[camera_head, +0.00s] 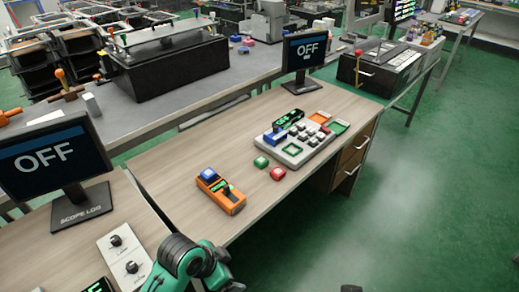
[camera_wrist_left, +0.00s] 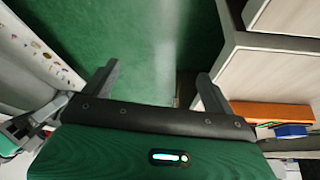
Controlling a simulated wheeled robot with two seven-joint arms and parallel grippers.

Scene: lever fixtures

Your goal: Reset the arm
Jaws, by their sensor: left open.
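My left arm (camera_head: 185,262) comes in green and black at the bottom of the head view, in front of the wooden desk. My left gripper (camera_wrist_left: 157,82) shows in the left wrist view with two grey fingers wide apart and nothing between them; green floor lies beyond. An orange thing (camera_wrist_left: 268,115) with a blue part stands right of the fingers in the wrist view. My right gripper cannot be made out.
A grey control panel (camera_head: 295,150), a green button (camera_head: 261,162) and a red button (camera_head: 278,174) are on the desk. Green floor (camera_head: 430,220) is free at right.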

